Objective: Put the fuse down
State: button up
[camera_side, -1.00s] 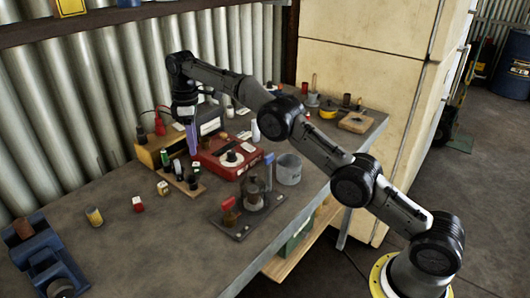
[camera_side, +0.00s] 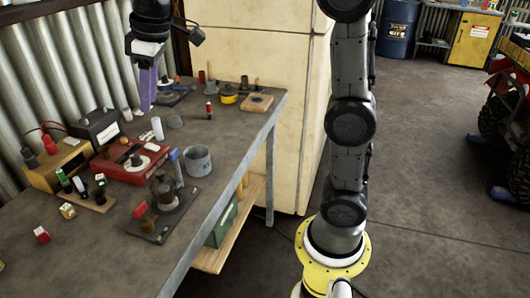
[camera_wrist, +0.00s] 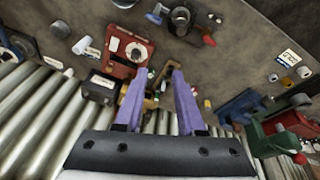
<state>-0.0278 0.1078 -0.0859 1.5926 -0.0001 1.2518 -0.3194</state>
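My gripper (camera_side: 148,108) hangs above the back of the bench with its purple fingers pointing down. In the wrist view the two fingers (camera_wrist: 160,72) stand apart, with only background showing between their tips. I see nothing held. I cannot tell for sure which thing is the fuse. Small capped cylinders (camera_side: 66,180) stand in a wooden block at the bench's left. A small black and red cylinder (camera_side: 209,111) stands alone toward the bench's right. Small red-and-white (camera_side: 41,235) and yellowish (camera_side: 68,211) pieces lie on the bench at the front left.
A red instrument (camera_side: 128,162), a black box (camera_side: 97,128) and a wooden-sided box (camera_side: 58,165) crowd the back left. A grey cup (camera_side: 197,160) and a dark base plate (camera_side: 163,218) sit near the front edge. The front-left bench top is mostly clear.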

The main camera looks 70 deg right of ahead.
jog(key=s+f+m, duration=0.1)
jog(key=s+f, duration=0.2)
jog(key=s, duration=0.5)
jog(key=s+f+m+t, duration=0.1)
jog(key=s+f, duration=0.2)
jog(key=s, duration=0.5)
jog(key=s+d+f+m+t, duration=0.1)
jog(key=s+f, duration=0.3)
jog(key=s, duration=0.4)
jog(key=shift+m, duration=0.5)
